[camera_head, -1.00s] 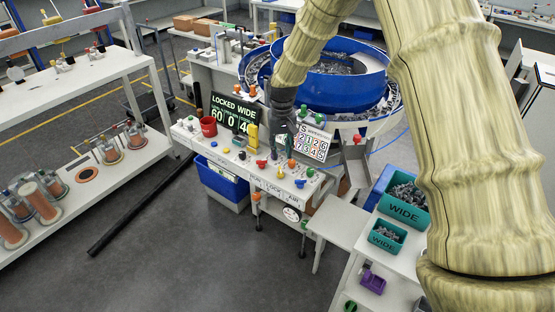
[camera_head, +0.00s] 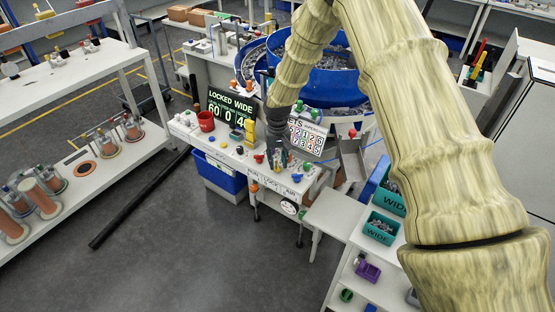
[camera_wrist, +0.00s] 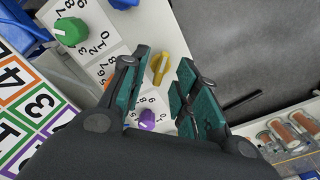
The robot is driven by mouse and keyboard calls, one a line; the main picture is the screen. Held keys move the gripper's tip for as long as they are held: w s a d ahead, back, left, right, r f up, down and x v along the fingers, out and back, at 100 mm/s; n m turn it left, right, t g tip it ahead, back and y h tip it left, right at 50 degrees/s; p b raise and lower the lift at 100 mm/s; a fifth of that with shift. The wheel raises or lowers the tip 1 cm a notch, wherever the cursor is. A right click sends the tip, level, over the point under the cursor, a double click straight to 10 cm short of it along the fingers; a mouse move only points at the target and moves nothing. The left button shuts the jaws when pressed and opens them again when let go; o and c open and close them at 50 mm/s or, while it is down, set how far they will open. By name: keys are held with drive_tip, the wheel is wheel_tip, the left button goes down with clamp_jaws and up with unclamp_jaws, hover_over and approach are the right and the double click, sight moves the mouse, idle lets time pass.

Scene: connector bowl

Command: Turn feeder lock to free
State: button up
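A yellow lever knob (camera_wrist: 160,66) on a white dial plate shows in the wrist view, between my finger tips. I take it for the feeder lock, but no label on it is readable. My gripper (camera_wrist: 168,72) is open around it, with gaps on both sides; contact cannot be told. In the head view my gripper (camera_head: 277,156) points down over the front of the white control desk (camera_head: 225,153), near the LOCK label (camera_head: 266,181), and hides that knob. The display (camera_head: 232,106) reads "LOCKED WIDE" and 60, 0, 40.
A purple knob (camera_wrist: 147,119) and a green knob (camera_wrist: 70,31) are close by. A red knob (camera_head: 259,158), a red mug (camera_head: 206,121) and a numbered card (camera_head: 306,137) are also on the desk. The blue bowl feeder (camera_head: 330,84) stands behind. Grey floor lies in front.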

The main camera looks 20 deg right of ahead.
drive_tip(key=shift+f, duration=0.55)
clamp_jaws()
